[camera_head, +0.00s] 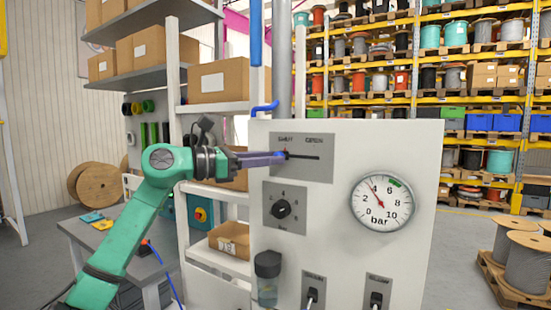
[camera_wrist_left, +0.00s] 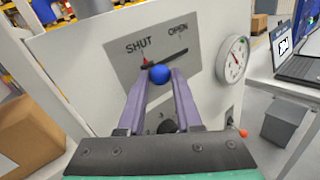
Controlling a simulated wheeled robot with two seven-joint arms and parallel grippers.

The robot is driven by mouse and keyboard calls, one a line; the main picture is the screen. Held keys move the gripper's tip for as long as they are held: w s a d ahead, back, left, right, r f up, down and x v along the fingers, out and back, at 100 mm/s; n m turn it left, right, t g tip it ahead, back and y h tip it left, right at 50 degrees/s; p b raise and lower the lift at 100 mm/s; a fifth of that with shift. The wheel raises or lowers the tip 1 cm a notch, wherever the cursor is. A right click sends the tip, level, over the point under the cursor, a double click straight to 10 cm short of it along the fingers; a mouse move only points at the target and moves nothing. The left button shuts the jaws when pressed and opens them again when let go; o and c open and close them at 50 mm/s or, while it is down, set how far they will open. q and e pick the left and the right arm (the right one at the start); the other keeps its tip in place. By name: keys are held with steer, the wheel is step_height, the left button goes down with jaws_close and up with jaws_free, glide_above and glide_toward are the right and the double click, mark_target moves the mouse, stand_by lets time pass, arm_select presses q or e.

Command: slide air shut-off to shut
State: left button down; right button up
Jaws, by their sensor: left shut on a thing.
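The air shut-off is a slider on a grey plate (camera_head: 318,172) marked SHUT at left and OPEN at right, on a white panel. Its blue ball knob (camera_wrist_left: 160,74) shows in the left wrist view, near the SHUT end of the dark slot (camera_wrist_left: 192,58). A small red mark (camera_wrist_left: 145,62) shows by the knob under SHUT. My left gripper (camera_head: 281,157) reaches in from the left and is shut on the knob, one purple finger on each side. My right gripper is not in view.
Below the plate are a rotary dial (camera_head: 281,210) and two small levers at the panel's foot. A round bar gauge (camera_head: 381,203) sits to the right. A shelf with cardboard boxes (camera_head: 222,82) stands close behind my left arm.

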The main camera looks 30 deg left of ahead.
arm_select(q)
steer(key=shift+r, duration=0.1)
steer(key=c, duration=0.6)
jaws_free()
steer(key=shift+a, duration=0.15)
steer(key=b+v, duration=0.6)
steer(key=v, duration=0.8)
steer(key=shift+s+a, duration=0.2)
steer(key=shift+a, duration=0.05)
